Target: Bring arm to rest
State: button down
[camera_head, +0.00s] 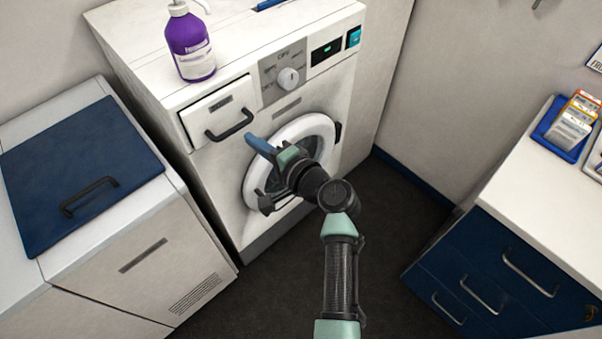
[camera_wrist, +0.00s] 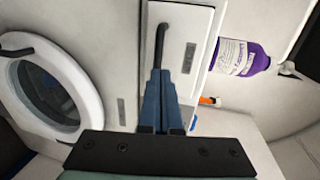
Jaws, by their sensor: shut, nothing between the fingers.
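My gripper (camera_head: 251,138) is shut and empty in front of the white washing machine (camera_head: 215,175). Its blue fingers lie together, and they also show in the wrist view (camera_wrist: 158,73). The fingertips appear close to the black handle (camera_head: 230,124) of the detergent drawer (camera_head: 215,102); I cannot tell whether they touch it. The drawer looks closed. My arm reaches up from the bottom of the head view and covers part of the round door (camera_head: 328,128), which looks closed.
A purple bottle (camera_head: 190,45) stands on the washing machine. A cabinet with a blue lid (camera_head: 75,150) is at left. A blue-drawered counter (camera_head: 500,265) with a blue card tray (camera_head: 545,130) is at right. Dark floor (camera_head: 400,210) is clear between.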

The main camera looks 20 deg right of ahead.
jog(key=b+v, duration=0.1)
jog(key=v, duration=0.8)
jog(key=shift+s, duration=0.25)
jog(key=shift+d+f, duration=0.1)
jog(key=w+a+r+n+t+h, duration=0.1)
jog(key=w+a+r+n+t, duration=0.15)
jog(key=r, duration=0.65)
jog(key=w+a+r+n+t+h, duration=0.15)
jog(key=r+n, duration=0.25)
jog(key=r, duration=0.5)
jog(key=w+a+r+n+t+h, duration=0.1)
jog(key=a+r+n, duration=0.15)
jog(key=r, duration=0.65)
jog(key=s+a+r+n+t, duration=0.1)
jog(key=s+a+r+t, duration=0.1)
jog(key=s+r, duration=0.3)
jog(key=s+a+r+n+t+h, duration=0.1)
jog(key=s+a+r+n+t, duration=0.1)
jog(key=r, duration=0.9)
jog(key=s+a+r+n+t+h, duration=0.1)
jog(key=s+a+r+t, duration=0.1)
jog(key=s+r, duration=0.5)
jog(key=shift+s+r+n+t, duration=0.3)
jog(key=shift+r+n+t, duration=0.1)
jog(key=shift+r+t, duration=0.4)
jog(key=shift+a+f, duration=0.1)
jog(key=shift+f, duration=0.05)
